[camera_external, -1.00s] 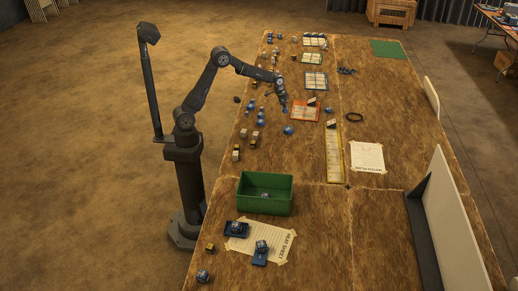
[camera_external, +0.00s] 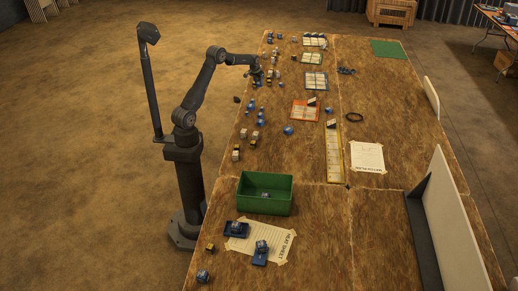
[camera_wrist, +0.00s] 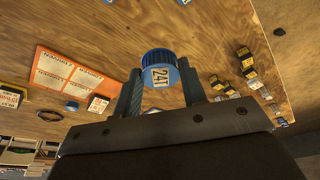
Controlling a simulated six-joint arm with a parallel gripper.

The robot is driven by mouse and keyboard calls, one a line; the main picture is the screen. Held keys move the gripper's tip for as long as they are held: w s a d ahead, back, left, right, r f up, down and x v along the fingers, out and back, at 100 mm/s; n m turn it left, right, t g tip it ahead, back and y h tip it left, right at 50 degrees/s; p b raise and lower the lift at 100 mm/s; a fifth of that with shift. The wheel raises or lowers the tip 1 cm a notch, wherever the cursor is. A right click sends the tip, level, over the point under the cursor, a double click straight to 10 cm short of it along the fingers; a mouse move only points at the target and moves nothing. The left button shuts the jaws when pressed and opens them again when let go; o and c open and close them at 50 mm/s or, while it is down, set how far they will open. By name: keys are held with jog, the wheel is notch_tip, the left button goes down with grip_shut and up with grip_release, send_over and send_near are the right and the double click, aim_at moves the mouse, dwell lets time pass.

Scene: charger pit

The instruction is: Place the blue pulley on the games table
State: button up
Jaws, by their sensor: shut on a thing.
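A blue round pulley (camera_wrist: 152,56) with a white label reading what looks like "241" is between the two fingers of my gripper (camera_wrist: 160,84) in the wrist view. My gripper is shut on it. In the outside view my gripper (camera_external: 259,76) is over the far left edge of a long wooden table (camera_external: 300,160), near a cluster of small blocks. The pulley in it is too small to make out there, and its exact height above the table cannot be told.
Several small blue, yellow and black pieces (camera_wrist: 248,65) lie in a row along the table's left side. An orange card board (camera_external: 305,111), a green bin (camera_external: 265,205), a yellow-edged strip (camera_external: 334,153) and a dark ring (camera_external: 355,117) lie elsewhere. A white panel (camera_external: 462,230) stands at the right.

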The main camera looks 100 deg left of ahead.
notch_tip(320, 180, down, 5)
send_near(252, 94)
jog(key=d, duration=0.1)
jog(key=w+d+f, duration=0.1)
jog(key=d, duration=0.1)
jog(key=w+d, duration=0.1)
jog(key=shift+w+d+f, duration=0.25)
jog(key=shift+f, duration=2.1)
jog(key=shift+f, duration=0.15)
jog(key=o, duration=1)
jog(key=v, duration=1.2)
